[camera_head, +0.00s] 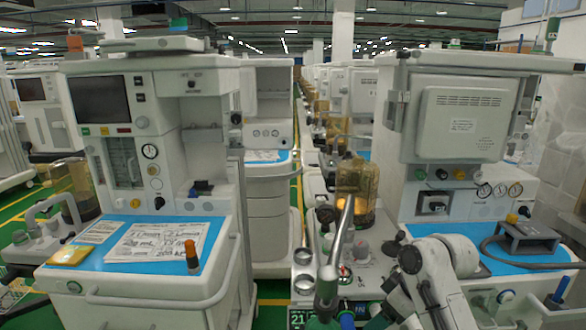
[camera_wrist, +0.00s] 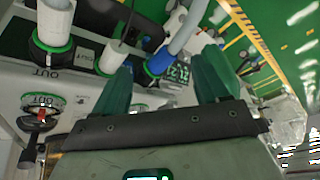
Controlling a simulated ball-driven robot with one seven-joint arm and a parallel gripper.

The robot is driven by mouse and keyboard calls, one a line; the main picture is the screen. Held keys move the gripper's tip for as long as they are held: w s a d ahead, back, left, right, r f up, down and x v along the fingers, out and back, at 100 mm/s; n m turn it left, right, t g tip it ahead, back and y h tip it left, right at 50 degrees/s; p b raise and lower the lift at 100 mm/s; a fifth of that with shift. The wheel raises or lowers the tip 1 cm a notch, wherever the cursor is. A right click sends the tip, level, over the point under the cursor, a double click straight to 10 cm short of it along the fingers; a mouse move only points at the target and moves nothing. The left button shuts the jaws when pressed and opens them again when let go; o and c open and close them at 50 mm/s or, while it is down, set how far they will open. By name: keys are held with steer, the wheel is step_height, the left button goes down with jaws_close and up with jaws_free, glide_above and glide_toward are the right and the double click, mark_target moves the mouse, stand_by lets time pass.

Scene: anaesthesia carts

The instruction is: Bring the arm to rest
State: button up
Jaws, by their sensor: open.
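My gripper (camera_wrist: 164,82) fills the middle of the wrist view. Its two green fingers stand wide apart, with nothing held between them. Beyond the fingers are a grey tube with a blue collar (camera_wrist: 160,62) and part of a cart. My white arm (camera_head: 445,270) shows at the bottom of the head view, low in front of the right cart (camera_head: 464,122). The gripper end is near the lower picture edge there and is mostly hidden or cut off. I cannot tell whether it touches the cart's fittings.
A left cart (camera_head: 150,262) bears papers (camera_head: 160,240), a yellow packet (camera_head: 70,255) and an orange-capped bottle (camera_head: 192,257). An amber canister (camera_head: 358,190) and a metal tube (camera_head: 340,240) stand close to my arm. A grey bracket (camera_head: 524,236) lies at right. Green floor shows between carts.

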steer(key=s+f+m+h+p, duration=0.1)
steer(key=s+f+m, duration=0.2)
steer(key=s+f, duration=0.5)
steer(key=s+f+m+p, duration=0.15)
steer(key=s+f, duration=0.25)
steer(key=s, duration=0.7)
steer(key=s+d+m+h+p, duration=0.1)
steer(key=s+d, duration=0.3)
steer(key=s, duration=0.6)
steer(key=s+d+m+g+h, duration=0.1)
steer(key=s+d+m, duration=0.3)
steer(key=s, duration=0.7)
steer(key=shift+s+d+f+g+h+p, duration=0.2)
steer(key=shift+g+h+p, duration=0.15)
steer(key=shift+h, duration=0.45)
